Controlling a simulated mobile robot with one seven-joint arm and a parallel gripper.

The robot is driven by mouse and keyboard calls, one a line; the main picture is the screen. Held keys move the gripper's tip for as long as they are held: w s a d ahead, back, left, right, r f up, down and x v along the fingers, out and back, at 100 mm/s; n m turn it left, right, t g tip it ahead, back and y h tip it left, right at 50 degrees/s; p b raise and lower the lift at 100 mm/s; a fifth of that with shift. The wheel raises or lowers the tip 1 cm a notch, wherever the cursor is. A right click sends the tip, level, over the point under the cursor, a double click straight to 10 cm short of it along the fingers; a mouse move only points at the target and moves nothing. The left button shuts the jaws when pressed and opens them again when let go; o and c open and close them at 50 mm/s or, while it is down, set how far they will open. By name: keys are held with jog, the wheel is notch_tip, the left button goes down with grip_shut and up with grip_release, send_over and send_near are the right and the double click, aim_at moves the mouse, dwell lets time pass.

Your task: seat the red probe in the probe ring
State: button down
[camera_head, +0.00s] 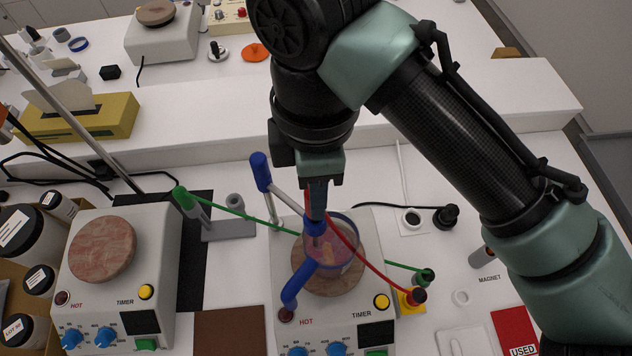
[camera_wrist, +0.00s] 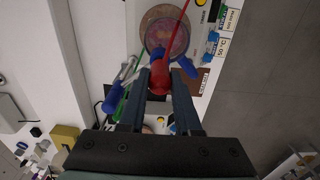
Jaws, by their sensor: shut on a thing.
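My gripper (camera_head: 317,208) points down over the right-hand hot plate. In the wrist view its two fingers (camera_wrist: 161,90) are shut on the red probe (camera_wrist: 160,76), gripping its thick red handle. A red cable (camera_head: 347,240) runs from there to a red plug. The blue probe ring (camera_head: 317,228) is directly below my fingertips, above a glass beaker (camera_head: 338,254) of reddish contents. It is joined to a grey rod with a blue end. In the head view my fingers hide the probe's body. I cannot tell whether its tip is inside the ring.
The beaker stands on the round plate of the hot plate (camera_head: 274,247). A green probe (camera_head: 184,199) rests at the left, its green cable crossing behind the ring. A second hot plate (camera_head: 70,270) and jars (camera_head: 30,232) are further left.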

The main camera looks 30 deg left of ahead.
jog(key=shift+f+b, duration=0.7)
jog(key=shift+f, duration=0.3)
jog(key=c, duration=0.5)
grip_release()
jog(key=shift+r, duration=0.1)
notch_tip(320, 180, up, 13)
jog(key=shift+f, duration=0.1)
